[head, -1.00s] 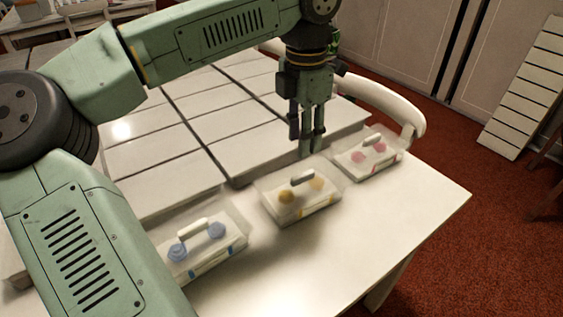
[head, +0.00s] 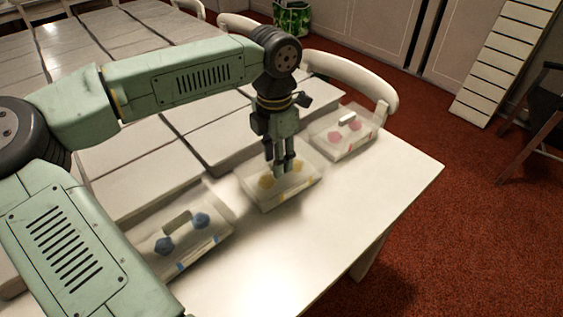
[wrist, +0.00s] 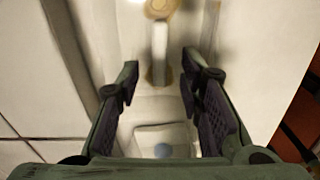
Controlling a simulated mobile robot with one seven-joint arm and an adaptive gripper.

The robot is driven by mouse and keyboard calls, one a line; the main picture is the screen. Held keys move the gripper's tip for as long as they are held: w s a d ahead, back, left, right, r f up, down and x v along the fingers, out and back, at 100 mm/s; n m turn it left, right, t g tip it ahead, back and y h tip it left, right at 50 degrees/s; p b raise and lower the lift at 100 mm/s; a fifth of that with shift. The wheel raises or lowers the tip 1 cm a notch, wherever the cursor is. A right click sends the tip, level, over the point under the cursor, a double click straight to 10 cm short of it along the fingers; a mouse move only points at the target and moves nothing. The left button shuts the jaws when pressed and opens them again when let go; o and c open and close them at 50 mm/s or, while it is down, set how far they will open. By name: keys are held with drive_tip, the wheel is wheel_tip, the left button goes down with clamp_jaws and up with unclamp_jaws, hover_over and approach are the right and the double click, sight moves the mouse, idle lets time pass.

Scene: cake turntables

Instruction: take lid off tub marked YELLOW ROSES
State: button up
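The tub with yellow roses (head: 290,200) stands on the white table, in the middle of a row of three clear-lidded tubs. Its lettering is too small to read, but yellow flowers show through the lid. My gripper (head: 279,172) points down over its lid and hides the handle in the head view. In the wrist view the pale lid handle (wrist: 160,45) runs lengthwise between the two spread fingers of my gripper (wrist: 160,76), with a gap on each side. My gripper is open and holds nothing. The lid is on the tub.
A tub with blue flowers (head: 180,248) stands to the left and nearer, and one with pink flowers (head: 345,143) to the right and farther. A white chair (head: 355,80) is behind the pink tub. The table's front right (head: 345,215) is clear.

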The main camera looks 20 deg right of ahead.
drive_tip(key=shift+f, duration=0.2)
clamp_jaws()
idle(0.3)
drive_tip(key=shift+r, duration=0.1)
